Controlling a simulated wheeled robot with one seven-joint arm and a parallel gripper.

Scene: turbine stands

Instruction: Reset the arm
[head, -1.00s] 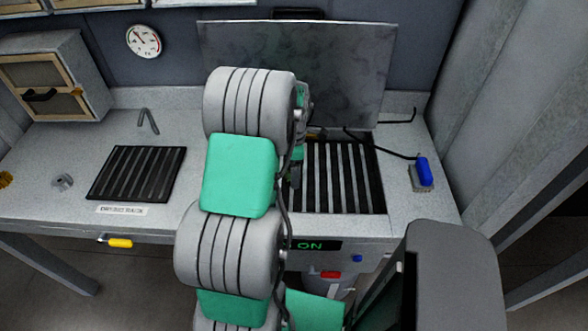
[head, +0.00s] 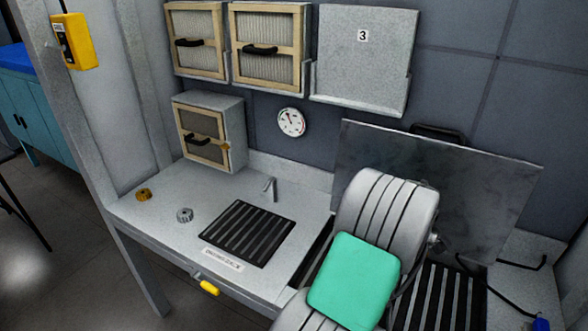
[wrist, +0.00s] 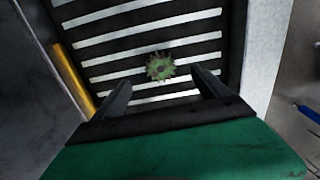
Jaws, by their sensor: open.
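My gripper (wrist: 160,80) shows in the wrist view with its two dark fingers apart and nothing between them. A small green, worn-looking toothed gear (wrist: 160,66) lies on a slatted grate (wrist: 140,30) beyond the fingertips, apart from them. In the head view my arm stands in front of the right part of the bench and hides the gripper and the gear. Part of the slatted grate also shows there (head: 440,300), beneath an upright grey panel (head: 440,185).
An orange gear (head: 143,194) and a grey gear (head: 184,215) lie on the bench (head: 205,190), left of a black grate (head: 247,233). A small cabinet (head: 208,132) and a bent tap (head: 270,188) stand behind. A yellow handle (head: 209,287) is on the front edge. A blue-handled tool (head: 541,325) is at right.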

